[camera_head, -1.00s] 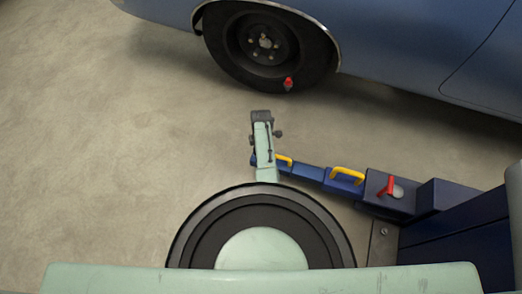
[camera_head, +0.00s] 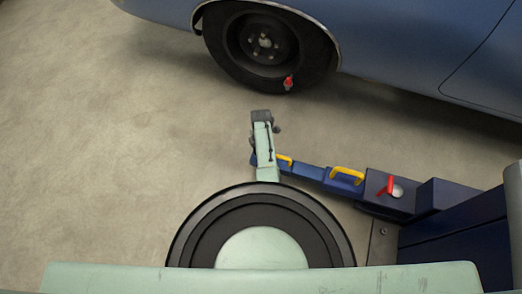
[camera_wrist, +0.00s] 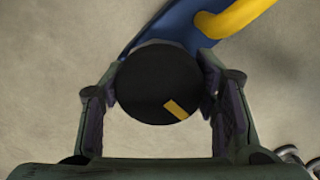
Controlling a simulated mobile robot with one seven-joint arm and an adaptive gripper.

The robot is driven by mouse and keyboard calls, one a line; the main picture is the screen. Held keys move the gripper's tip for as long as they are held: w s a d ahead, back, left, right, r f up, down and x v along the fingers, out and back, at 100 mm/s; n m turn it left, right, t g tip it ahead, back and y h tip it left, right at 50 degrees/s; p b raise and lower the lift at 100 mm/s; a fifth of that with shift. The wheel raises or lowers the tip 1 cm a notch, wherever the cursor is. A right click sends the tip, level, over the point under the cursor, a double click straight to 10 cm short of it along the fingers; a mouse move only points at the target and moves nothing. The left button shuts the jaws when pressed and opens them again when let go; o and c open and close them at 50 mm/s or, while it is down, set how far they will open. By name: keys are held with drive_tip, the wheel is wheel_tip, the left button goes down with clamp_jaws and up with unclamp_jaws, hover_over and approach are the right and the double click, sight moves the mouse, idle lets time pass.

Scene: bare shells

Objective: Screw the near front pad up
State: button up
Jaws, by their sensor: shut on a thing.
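The near front pad (camera_wrist: 150,75) is a round black disc with a short yellow mark near its lower right edge. It shows in the wrist view at the tip of a blue lift arm (camera_wrist: 165,28). My gripper (camera_wrist: 160,88) has one finger on each side of the disc and is shut on it. In the head view my gripper (camera_head: 263,128) is over the outer end of the blue lift arm (camera_head: 308,171). The pad is hidden there by my own arm. Its screw thread and height cannot be seen.
The lift arm has yellow handles (camera_head: 347,175) and a red lever (camera_head: 389,186) near the dark blue post (camera_head: 455,235) on the right. A blue car (camera_head: 410,45) with a black wheel (camera_head: 265,45) stands beyond. Bare floor (camera_head: 110,130) is open on the left.

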drive_tip(key=o, duration=0.9)
drive_tip(key=shift+s+f, duration=0.15)
drive_tip(key=shift+f, duration=0.05)
drive_tip(key=shift+o, duration=1.4)
drive_tip(key=shift+r, duration=0.1)
wheel_tip(320, 180, up, 12)
